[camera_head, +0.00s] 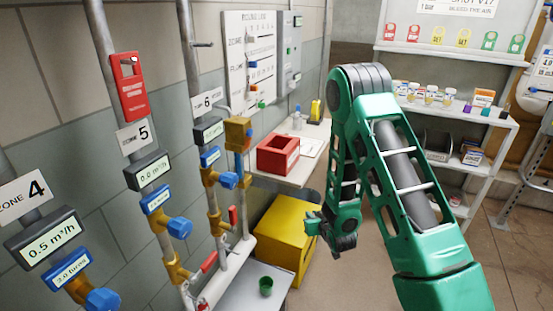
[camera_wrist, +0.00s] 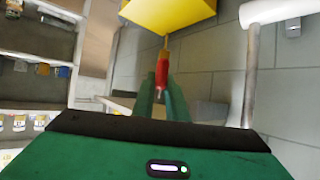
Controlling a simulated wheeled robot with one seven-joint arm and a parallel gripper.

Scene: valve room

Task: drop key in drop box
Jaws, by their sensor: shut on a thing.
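In the wrist view a small key with a red body and a thin brass-coloured tip (camera_wrist: 162,70) is held between the green fingers of my gripper (camera_wrist: 163,95). Its tip points toward a yellow box (camera_wrist: 170,14), whose opening I cannot make out. In the head view my gripper (camera_head: 311,224) is low, in front of the right side of the yellow box (camera_head: 285,235); I cannot make out the key there. A red open-topped box (camera_head: 278,154) stands on the bench behind. No drop box label is readable on either box.
Pipes with valves and meters line the left wall. A small green cup (camera_head: 266,286) stands on a low grey surface (camera_head: 243,290) at the front. A white shelf (camera_head: 490,125) with jars and small boxes stands at the right. Floor between is clear.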

